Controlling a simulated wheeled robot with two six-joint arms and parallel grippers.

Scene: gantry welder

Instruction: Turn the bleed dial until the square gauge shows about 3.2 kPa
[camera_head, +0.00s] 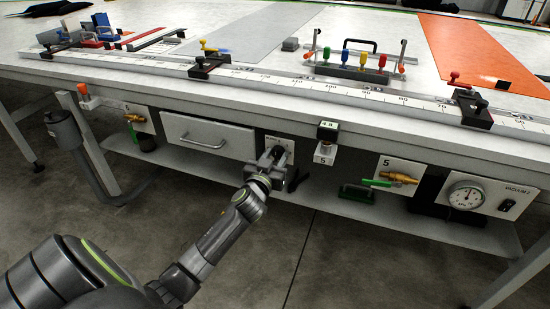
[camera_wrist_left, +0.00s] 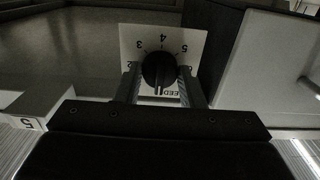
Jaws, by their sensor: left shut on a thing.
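The bleed dial (camera_wrist_left: 159,69) is a round black knob on a white plate (camera_wrist_left: 193,44) numbered along its edge, upside down in the left wrist view. A pale line on the knob points to the bottom of that picture, towards the plate's partly covered lettering. In the head view the plate (camera_head: 289,145) is under the table edge, right of a drawer. My left gripper (camera_head: 271,158) is shut on the dial, with a finger on each side (camera_wrist_left: 159,86). The square gauge (camera_head: 328,131) is a small black box whose display seems to read 4.8. My right gripper is out of view.
The drawer (camera_head: 208,134) is on the left. A lower shelf (camera_head: 350,207) runs beneath; the floor in front is clear.

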